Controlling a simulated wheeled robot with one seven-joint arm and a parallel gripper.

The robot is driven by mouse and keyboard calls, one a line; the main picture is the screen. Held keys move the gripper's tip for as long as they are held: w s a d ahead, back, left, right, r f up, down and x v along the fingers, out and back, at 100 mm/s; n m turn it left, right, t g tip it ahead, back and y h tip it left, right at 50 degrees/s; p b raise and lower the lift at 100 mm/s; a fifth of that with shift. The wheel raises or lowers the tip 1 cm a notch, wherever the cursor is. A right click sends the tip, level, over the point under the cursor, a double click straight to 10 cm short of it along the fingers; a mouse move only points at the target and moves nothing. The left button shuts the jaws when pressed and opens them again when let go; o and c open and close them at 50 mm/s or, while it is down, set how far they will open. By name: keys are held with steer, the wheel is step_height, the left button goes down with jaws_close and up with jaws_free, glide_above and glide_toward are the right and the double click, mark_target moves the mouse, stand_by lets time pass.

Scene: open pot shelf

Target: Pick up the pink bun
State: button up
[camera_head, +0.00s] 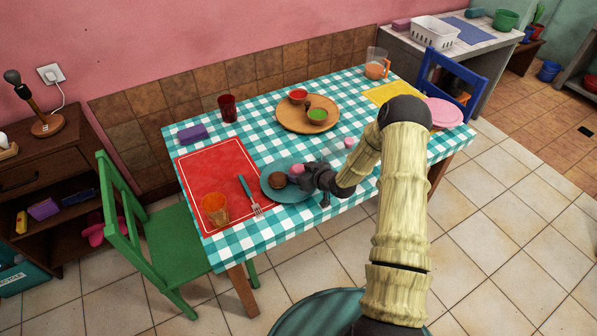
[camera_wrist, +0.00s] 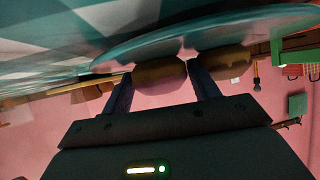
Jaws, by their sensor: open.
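The pink bun (camera_head: 297,169) sits on the teal plate (camera_head: 271,192) near the table's front edge. A brown bun (camera_head: 277,181) sits just left of it on the same plate. My gripper (camera_head: 303,176) is low at the plate, right beside the pink bun, and partly covers it in the head view. In the wrist view, which is upside down, my open fingers (camera_wrist: 162,86) stand on either side of the pink bun (camera_wrist: 160,74). Whether they touch it is unclear. The brown bun (camera_wrist: 225,61) is just beyond the right finger. The plate (camera_wrist: 190,33) spans the top.
A fork (camera_head: 250,195) and an orange glass (camera_head: 215,209) are left of the plate on the red placemat (camera_head: 205,170). A wooden board (camera_head: 285,116) with two bowls lies behind. A small pink item (camera_head: 348,143) stands right of the plate. A green chair (camera_head: 180,240) is at left.

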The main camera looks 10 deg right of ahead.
mark_target(300, 170)
steer(key=c, duration=0.6)
steer(key=shift+r, duration=0.1)
step_height(300, 170, up, 10)
steer(key=shift+f+b, duration=0.1)
steer(key=shift+b, duration=0.3)
stand_by(0.4)
